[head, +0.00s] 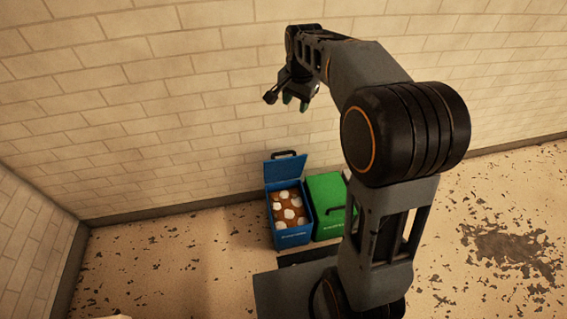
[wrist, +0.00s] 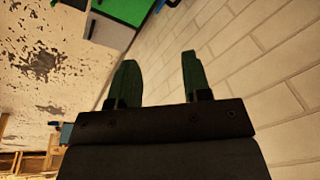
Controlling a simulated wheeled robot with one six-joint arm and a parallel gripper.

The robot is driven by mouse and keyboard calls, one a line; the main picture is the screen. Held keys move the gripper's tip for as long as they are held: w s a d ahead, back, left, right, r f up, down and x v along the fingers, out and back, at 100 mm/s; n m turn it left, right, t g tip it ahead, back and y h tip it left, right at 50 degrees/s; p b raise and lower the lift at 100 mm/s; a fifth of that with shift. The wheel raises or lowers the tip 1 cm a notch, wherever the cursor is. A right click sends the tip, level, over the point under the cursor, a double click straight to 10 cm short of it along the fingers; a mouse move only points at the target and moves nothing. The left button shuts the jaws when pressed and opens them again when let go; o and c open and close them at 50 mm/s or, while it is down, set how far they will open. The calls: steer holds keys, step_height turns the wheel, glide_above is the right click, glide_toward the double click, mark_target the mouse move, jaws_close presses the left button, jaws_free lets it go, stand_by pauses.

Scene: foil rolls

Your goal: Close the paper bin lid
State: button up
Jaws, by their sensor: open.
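A blue bin (head: 292,236), which I take to be the paper bin, stands on the floor against the brick wall. Its blue lid (head: 286,168) is open and stands up at the back, with a dark handle (head: 283,155) on its upper edge. Brown and white contents show inside; the front label is too small to read. My gripper (head: 294,101) is open and empty, raised above the lid and apart from it in the picture. In the wrist view its two green fingers (wrist: 159,76) are spread with nothing between them.
A green bin (head: 328,204) with its lid shut stands right beside the blue bin, partly hidden by my arm. It also shows at the top of the wrist view (wrist: 124,10). The brick wall (head: 200,120) is close behind. Floor left of the bins is clear.

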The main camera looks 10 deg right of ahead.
steer(key=w+f+m+b, duration=0.5)
steer(key=w+f+b, duration=0.2)
steer(key=w+f, duration=0.6)
steer(key=m+g+b, duration=0.1)
steer(key=m+b, duration=0.2)
steer(key=m, duration=0.1)
glide_above(283, 166)
steer(key=w+d, duration=0.1)
steer(key=w, duration=0.1)
step_height(283, 166, down, 11)
steer(key=f+b, duration=0.2)
steer(key=f, duration=0.3)
steer(key=w+f+b, duration=0.1)
steer(key=f, duration=0.4)
steer(key=f+b, duration=0.2)
steer(key=f, duration=0.3)
steer(key=shift+w+b, duration=0.3)
jaws_close()
